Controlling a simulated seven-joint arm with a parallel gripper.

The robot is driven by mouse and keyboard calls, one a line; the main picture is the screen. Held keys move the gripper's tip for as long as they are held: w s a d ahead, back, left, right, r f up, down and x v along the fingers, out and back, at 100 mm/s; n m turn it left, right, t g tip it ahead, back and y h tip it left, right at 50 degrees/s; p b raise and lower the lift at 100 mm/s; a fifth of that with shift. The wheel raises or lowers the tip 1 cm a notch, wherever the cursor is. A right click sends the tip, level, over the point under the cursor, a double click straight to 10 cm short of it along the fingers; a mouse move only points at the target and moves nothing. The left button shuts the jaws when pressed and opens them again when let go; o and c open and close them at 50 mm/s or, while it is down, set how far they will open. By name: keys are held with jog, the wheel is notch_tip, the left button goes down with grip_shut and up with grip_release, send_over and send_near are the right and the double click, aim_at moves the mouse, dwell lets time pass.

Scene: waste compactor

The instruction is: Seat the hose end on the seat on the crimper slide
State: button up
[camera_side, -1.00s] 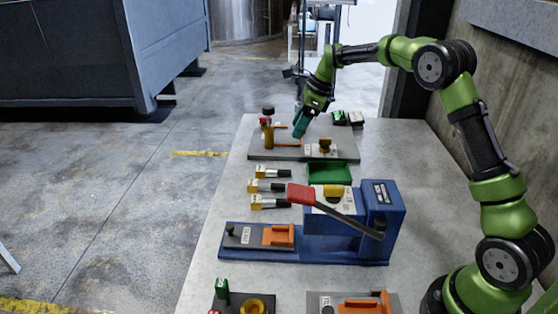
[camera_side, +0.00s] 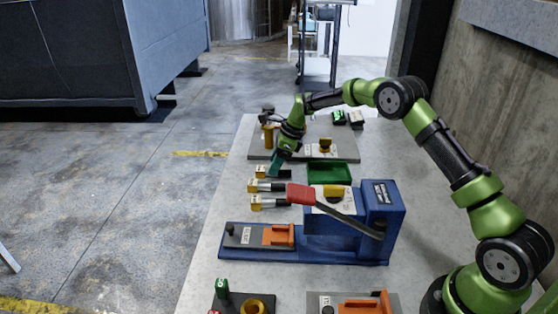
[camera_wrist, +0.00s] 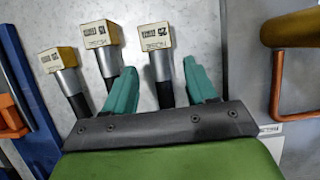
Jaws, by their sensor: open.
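Several hose ends with brass-coloured blocks and dark hose lie in a row: far (camera_side: 261,172), middle (camera_side: 257,186) and near (camera_side: 258,202). My open gripper (camera_side: 273,172) is low over the far hose end. In the wrist view, my gripper (camera_wrist: 162,72) has its teal fingers either side of the hose end labelled 25 (camera_wrist: 158,62), which I do not see gripped. Two other hose ends (camera_wrist: 101,40) (camera_wrist: 59,62) lie left of it. The blue crimper (camera_side: 380,215) has a grey slide (camera_side: 243,236) at its left with an orange seat-like piece (camera_side: 278,236).
A green tray (camera_side: 329,173) lies right of the hose ends. The crimper's red-ended lever (camera_side: 304,194) reaches close to the near hose end. A grey board with posts (camera_side: 340,154) lies behind. More fixtures (camera_side: 355,303) stand at the front.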

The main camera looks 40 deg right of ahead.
jog(key=shift+x, duration=0.95)
grip_shut()
